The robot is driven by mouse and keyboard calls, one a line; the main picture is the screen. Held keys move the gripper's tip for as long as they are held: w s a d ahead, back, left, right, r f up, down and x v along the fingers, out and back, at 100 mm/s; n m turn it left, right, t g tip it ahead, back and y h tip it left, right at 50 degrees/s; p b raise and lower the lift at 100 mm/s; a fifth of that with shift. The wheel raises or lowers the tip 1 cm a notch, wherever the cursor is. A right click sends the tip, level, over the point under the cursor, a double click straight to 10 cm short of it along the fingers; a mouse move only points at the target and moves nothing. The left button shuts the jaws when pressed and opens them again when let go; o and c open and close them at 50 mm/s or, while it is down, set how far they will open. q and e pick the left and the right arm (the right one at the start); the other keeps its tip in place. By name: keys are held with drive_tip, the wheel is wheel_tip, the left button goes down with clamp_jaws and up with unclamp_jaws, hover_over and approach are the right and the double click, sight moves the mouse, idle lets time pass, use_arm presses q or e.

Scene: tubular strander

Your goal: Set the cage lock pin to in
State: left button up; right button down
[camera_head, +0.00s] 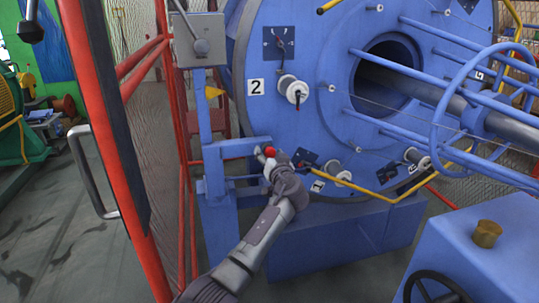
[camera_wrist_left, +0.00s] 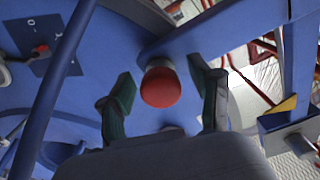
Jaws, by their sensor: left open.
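The cage lock pin shows as a red knob (camera_head: 269,152) on a blue bracket (camera_head: 238,148) at the lower left edge of the big blue cage disc (camera_head: 310,110). In the left wrist view the red knob (camera_wrist_left: 161,87) sits between the two spread fingers of my left gripper (camera_wrist_left: 165,100), with a gap on each side. In the head view my left gripper (camera_head: 275,160) is at the knob and covers part of it. It is open. How far the pin goes into the disc is hidden. My right gripper is not in view.
A red post and mesh door (camera_head: 115,150) with a grey handle stand at the left. A grey box with a lever (camera_head: 199,42) is above the bracket. Blue bars and a blue handwheel ring (camera_head: 437,110) stick out at the right. A yellow bent rod (camera_head: 395,198) runs low beside the disc.

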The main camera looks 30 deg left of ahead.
use_arm(q)
drive_tip(key=shift+d, duration=0.1)
drive_tip(key=v, duration=1.2)
